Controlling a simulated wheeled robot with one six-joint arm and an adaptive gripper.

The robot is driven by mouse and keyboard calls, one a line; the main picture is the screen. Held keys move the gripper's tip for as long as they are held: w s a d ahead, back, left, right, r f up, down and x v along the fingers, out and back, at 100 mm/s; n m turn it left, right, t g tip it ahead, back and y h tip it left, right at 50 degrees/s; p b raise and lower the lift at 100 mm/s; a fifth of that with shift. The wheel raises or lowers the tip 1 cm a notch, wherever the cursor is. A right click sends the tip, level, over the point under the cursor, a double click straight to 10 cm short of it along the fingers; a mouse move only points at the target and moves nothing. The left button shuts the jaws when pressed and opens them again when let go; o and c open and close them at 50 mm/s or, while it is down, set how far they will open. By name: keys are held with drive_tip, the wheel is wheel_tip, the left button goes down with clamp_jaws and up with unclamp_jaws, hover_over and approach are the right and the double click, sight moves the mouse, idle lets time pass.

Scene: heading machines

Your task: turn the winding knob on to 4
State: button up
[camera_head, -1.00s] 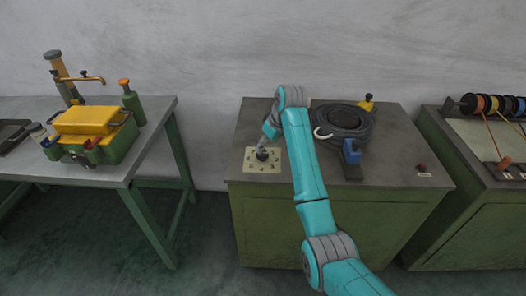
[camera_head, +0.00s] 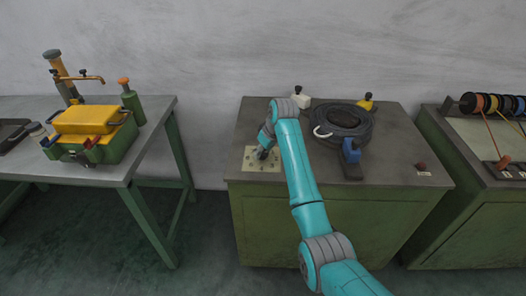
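The winding knob is a small dark knob on a pale square plate (camera_head: 249,163) at the left front of the green middle cabinet (camera_head: 330,220). My gripper (camera_head: 264,153) is at the knob, over the right part of the plate. The gripper and arm hide most of the knob, and its setting cannot be read. The fingers are too small and too covered to tell if they are shut on the knob.
A white block with a dark knob (camera_head: 300,98), a coiled black ring (camera_head: 342,122), a blue block (camera_head: 351,153), a yellow block (camera_head: 366,103) and a red button (camera_head: 421,166) are on the cabinet top. A green table (camera_head: 95,178) stands left, across a floor gap.

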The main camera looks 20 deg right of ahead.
drive_tip(key=shift+m, duration=0.4)
drive_tip(key=m, duration=0.2)
drive_tip(key=m+h, duration=0.1)
drive_tip(key=shift+a+m+t+h, duration=0.1)
drive_tip(key=shift+m+t+h, duration=0.2)
drive_tip(key=shift+m, duration=0.1)
drive_tip(key=m+h, duration=0.1)
drive_tip(key=m, duration=0.3)
drive_tip(key=shift+a+m+h, duration=0.1)
drive_tip(key=shift+m+h, duration=0.2)
drive_tip(key=shift+h, duration=0.1)
drive_tip(key=m+g+h, duration=0.1)
drive_tip(key=m, duration=0.3)
drive_tip(key=shift+a, duration=0.1)
drive_tip(key=shift+w+m+g+h, duration=0.1)
drive_tip(key=shift+m+g+h, duration=0.25)
drive_tip(key=shift+m, duration=0.75)
drive_tip(key=shift+m+g+h, duration=0.35)
drive_tip(key=shift+m, duration=0.75)
drive_tip(key=o, duration=1.1)
drive_tip(key=shift+o, duration=0.2)
